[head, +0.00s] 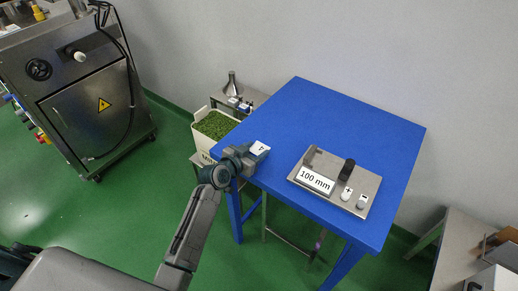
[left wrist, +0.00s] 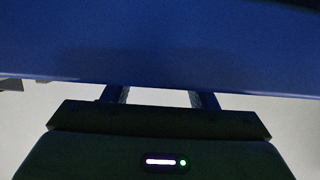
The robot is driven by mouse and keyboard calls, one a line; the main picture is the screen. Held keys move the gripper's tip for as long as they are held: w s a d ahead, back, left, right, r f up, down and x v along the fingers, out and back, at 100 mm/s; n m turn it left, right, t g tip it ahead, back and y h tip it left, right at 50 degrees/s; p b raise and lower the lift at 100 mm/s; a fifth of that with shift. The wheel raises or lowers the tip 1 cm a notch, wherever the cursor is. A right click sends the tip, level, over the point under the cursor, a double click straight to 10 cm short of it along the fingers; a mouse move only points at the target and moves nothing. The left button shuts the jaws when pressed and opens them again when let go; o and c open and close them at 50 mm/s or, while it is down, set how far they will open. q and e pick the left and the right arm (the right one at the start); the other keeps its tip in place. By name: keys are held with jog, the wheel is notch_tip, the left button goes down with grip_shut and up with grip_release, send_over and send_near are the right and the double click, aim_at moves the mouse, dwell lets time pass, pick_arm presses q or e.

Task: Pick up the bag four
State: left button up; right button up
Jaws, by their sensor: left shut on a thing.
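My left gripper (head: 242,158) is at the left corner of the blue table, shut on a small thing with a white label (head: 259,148). The label bears a dark mark that looks like a 4, so I take this thing to be bag four. The gripper hides part of it, and I cannot tell whether it touches the tabletop. In the left wrist view the two fingers (left wrist: 162,97) point at a dark blue surface that fills the top; I cannot tell whether that is the bag or the table. My right gripper is not in view.
On the blue table (head: 340,125) stands a metal device (head: 352,207) marked 100 mm, with a black post. A white crate (head: 197,130) of green leaves is left of the table. A steel machine (head: 85,95) stands at far left. The table's back half is clear.

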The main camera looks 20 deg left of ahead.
aim_at(253, 146)
pick_arm(q)
jog(key=shift+r, duration=0.5)
jog(key=shift+s+a+r+b, duration=0.1)
jog(key=shift+s+r+b, duration=0.2)
jog(key=shift+r, duration=0.3)
jog(key=shift+s+a+r+b, duration=0.1)
jog(key=shift+s+r+b, duration=0.15)
jog(key=shift+r, duration=0.3)
jog(key=s+d+f+b+v, duration=0.1)
jog(key=f+b+v, duration=0.1)
jog(key=v, duration=1.3)
jog(key=w+d+r+n+y, duration=0.3)
jog(key=w+r+n+y, duration=0.1)
jog(key=w+r+y, duration=0.15)
jog(key=shift+s+a+f+m+h, duration=0.5)
jog(key=shift+s+f+m+h, duration=0.15)
jog(key=shift+s+f+h, duration=0.3)
jog(key=shift+s+a+f+m+h, duration=0.55)
jog(key=shift+s+f+m+h, duration=0.15)
jog(key=shift+s+f+h, duration=0.3)
jog(key=shift+s+a+f+m+h, duration=0.5)
jog(key=shift+s+f+m+h, duration=0.25)
jog(key=shift+f, duration=0.35)
